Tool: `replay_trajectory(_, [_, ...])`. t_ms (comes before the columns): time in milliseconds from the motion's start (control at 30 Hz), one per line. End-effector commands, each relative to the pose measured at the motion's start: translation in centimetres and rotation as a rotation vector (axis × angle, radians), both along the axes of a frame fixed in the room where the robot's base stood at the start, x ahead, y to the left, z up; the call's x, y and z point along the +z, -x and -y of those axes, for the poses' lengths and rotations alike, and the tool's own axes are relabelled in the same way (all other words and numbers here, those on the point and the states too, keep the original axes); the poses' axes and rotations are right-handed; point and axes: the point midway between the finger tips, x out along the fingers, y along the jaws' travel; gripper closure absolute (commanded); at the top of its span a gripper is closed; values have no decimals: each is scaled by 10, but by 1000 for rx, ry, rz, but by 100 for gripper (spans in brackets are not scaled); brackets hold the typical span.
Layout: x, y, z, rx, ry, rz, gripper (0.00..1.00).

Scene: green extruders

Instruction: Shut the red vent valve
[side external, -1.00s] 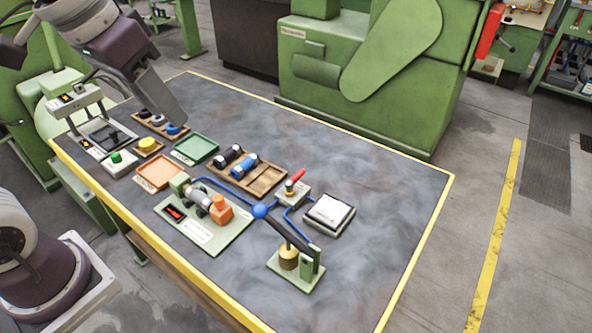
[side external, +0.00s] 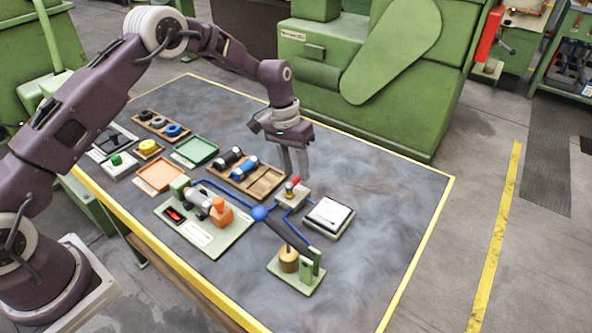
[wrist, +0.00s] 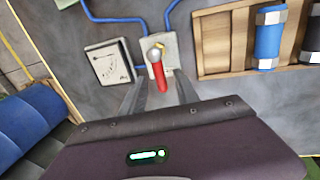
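The red vent valve has a pale block (side external: 291,199) on the table, joined to blue pipes, with a red lever handle (side external: 296,181). In the wrist view the red handle (wrist: 161,80) extends from a grey knob on the pale block (wrist: 166,41) towards my gripper. My gripper (side external: 297,174) points down right above the valve. In the wrist view its two fingers stand apart on either side of the red handle, with a gap visible on both sides. It is open and holds nothing. In the side view the fingers partly cover the handle, so contact is unclear.
A white square-topped unit (side external: 329,215) stands close right of the valve. A wooden tray (side external: 265,180) with dark and blue cylinders lies to the left. A green pump base (side external: 206,240) and a stand with a brass weight (side external: 288,260) lie nearer. The table's right side is clear.

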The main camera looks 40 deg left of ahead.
Motion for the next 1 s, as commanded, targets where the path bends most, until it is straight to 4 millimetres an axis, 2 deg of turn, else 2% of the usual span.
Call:
replay_trajectory(100, [-8,0,2,0,0,0,63])
replay_trajectory(333, [-9,0,2,0,0,1,65])
replay_trajectory(500, [-9,0,2,0,0,1,98])
replay_trajectory(533, [-8,0,2,0,0,1,100])
replay_trajectory(833, [-8,0,2,-13,0,1,100])
replay_trajectory(1000, [-9,0,4,-76,-1,0,100])
